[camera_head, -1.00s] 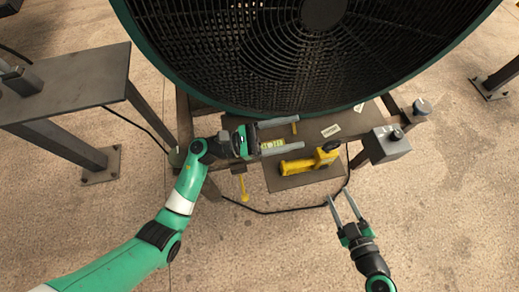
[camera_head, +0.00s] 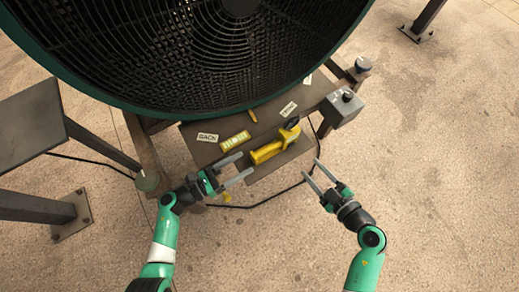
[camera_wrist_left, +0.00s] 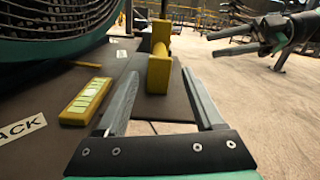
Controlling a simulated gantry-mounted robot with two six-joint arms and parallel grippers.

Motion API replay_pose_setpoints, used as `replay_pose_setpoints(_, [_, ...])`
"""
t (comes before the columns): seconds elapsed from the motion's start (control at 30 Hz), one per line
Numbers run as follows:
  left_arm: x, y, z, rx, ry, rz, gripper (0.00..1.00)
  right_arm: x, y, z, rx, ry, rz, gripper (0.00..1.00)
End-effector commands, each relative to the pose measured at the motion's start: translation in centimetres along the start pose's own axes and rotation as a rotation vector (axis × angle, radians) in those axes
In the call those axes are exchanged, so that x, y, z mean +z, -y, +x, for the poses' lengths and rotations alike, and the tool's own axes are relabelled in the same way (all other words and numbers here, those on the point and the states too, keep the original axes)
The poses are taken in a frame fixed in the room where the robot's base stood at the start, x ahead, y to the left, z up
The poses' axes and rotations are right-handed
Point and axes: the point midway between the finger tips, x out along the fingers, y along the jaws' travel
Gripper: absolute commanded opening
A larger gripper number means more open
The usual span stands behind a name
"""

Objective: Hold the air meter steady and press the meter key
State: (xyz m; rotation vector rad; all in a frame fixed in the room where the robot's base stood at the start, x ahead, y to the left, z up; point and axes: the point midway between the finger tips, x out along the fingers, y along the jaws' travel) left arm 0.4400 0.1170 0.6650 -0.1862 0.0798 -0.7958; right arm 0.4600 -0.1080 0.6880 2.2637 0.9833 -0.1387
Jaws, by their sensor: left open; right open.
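The yellow air meter with a dark head (camera_head: 275,146) lies on the dark shelf below the big fan. In the left wrist view the yellow meter (camera_wrist_left: 159,68) stands ahead, between the lines of my two fingers. My left gripper (camera_head: 246,163) is open, with its fingertips just left of and in front of the meter's near end; contact cannot be told. My right gripper (camera_head: 312,167) is open and empty, over the floor right of the shelf. The meter key cannot be made out clearly.
A yellow block with a pale label (camera_head: 235,141) and a "BACK" tag (camera_head: 207,137) lie on the shelf (camera_head: 190,130). The large fan (camera_head: 190,50) rises behind. A grey box with a knob (camera_head: 342,108) is at right. A black cable runs along the floor in front.

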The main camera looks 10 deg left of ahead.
Motion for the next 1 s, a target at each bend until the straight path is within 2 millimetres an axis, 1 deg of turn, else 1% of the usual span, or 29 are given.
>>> replay_pose_setpoints(0.03, [0.0, 0.1, 1.2, -0.006, 0.0, 0.0, 0.69, 0.0, 0.0, 0.0, 0.0, 0.0, 0.0, 0.5])
replay_pose_setpoints(0.2, [0.1, 0.1, 5.0, -0.005, 0.0, 0.0, 0.69, 0.0, 0.0, 0.0, 0.0, 0.0, 0.0, 0.5])
replay_pose_setpoints(0.3, [0.1, 0.1, 6.8, -0.003, 0.0, 0.0, 0.69, 0.0, 0.0, 0.0, 0.0, 0.0, 0.0, 0.5])
replay_pose_setpoints(0.4, [0.1, 0.0, 8.1, -0.002, 0.001, -0.001, 0.69, 0.0, 0.0, 0.0, 0.0, 0.0, 0.0, 0.5])
replay_pose_setpoints(0.53, [0.0, 0.0, 9.0, -0.001, 0.0, -0.001, 0.69, 0.0, 0.0, 0.0, 0.0, 0.0, 0.0, 0.5])
replay_pose_setpoints(0.77, [0.0, 0.0, 9.1, 0.0, 0.0, 0.001, 0.69, 0.0, 0.0, 0.0, 0.0, 0.0, 0.0, 0.5])
replay_pose_setpoints(0.8, [0.0, 0.0, 9.1, 0.0, 0.0, 0.001, 0.68, 0.0, 0.0, 0.0, 0.0, 0.0, 0.0, 0.5])
replay_pose_setpoints(0.83, [0.0, 0.0, 9.1, 0.0, 0.0, 0.001, 0.62, 0.0, 0.0, 0.0, 0.0, 0.0, 0.0, 0.5])
replay_pose_setpoints(0.97, [0.0, 0.0, 9.1, 0.0, 0.0, 0.001, 0.39, 0.0, 0.0, 0.0, 0.0, 0.0, 0.0, 0.5])
replay_pose_setpoints(1.0, [0.0, 0.0, 9.1, 0.0, 0.0, 0.001, 0.32, 0.0, 0.0, 0.0, 0.0, 0.0, 0.0, 0.5])
